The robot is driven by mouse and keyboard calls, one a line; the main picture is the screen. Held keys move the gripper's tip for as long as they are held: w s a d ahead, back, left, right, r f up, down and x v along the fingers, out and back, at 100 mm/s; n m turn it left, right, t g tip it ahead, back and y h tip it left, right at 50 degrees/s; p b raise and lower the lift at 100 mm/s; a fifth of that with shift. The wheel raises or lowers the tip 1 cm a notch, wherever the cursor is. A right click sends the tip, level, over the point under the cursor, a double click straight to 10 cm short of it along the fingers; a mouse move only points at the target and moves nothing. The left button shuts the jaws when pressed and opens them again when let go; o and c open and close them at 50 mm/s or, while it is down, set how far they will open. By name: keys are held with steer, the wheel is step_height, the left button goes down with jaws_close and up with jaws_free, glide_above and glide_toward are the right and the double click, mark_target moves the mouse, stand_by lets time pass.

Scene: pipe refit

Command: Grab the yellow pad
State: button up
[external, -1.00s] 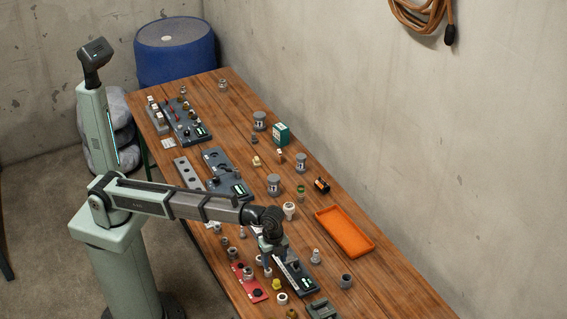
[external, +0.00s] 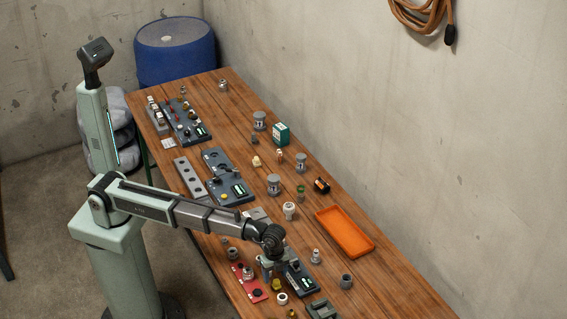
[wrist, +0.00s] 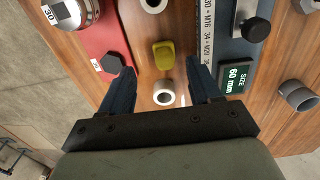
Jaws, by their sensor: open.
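The yellow pad (wrist: 164,54) shows in the wrist view on the wooden table, between a red plate and a dark board. It is small, with a rounded block shape. My gripper (wrist: 160,79) is open, its two dark fingers spread apart with nothing held. In the wrist picture the pad lies above and between the fingertips, apart from them. In the external view my gripper (external: 272,279) hangs low over the near part of the table. The pad is hard to make out there, close by or behind the gripper.
A white ring (wrist: 164,94) lies between the fingers in the wrist view, with another ring (wrist: 153,4) beyond the pad. The red plate (wrist: 98,35) is close on the left, the dark board with a 60 mm display (wrist: 236,77) on the right. An orange tray (external: 345,233) lies farther right.

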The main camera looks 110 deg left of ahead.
mark_target(276, 280)
steer(key=shift+w+a+f, duration=0.1)
steer(key=shift+w+f, duration=0.05)
steer(key=shift+f, duration=1)
steer(key=shift+w+a+f, duration=0.1)
steer(key=shift+f, duration=1.05)
steer(key=shift+c, duration=0.3)
steer(key=c, duration=1.1)
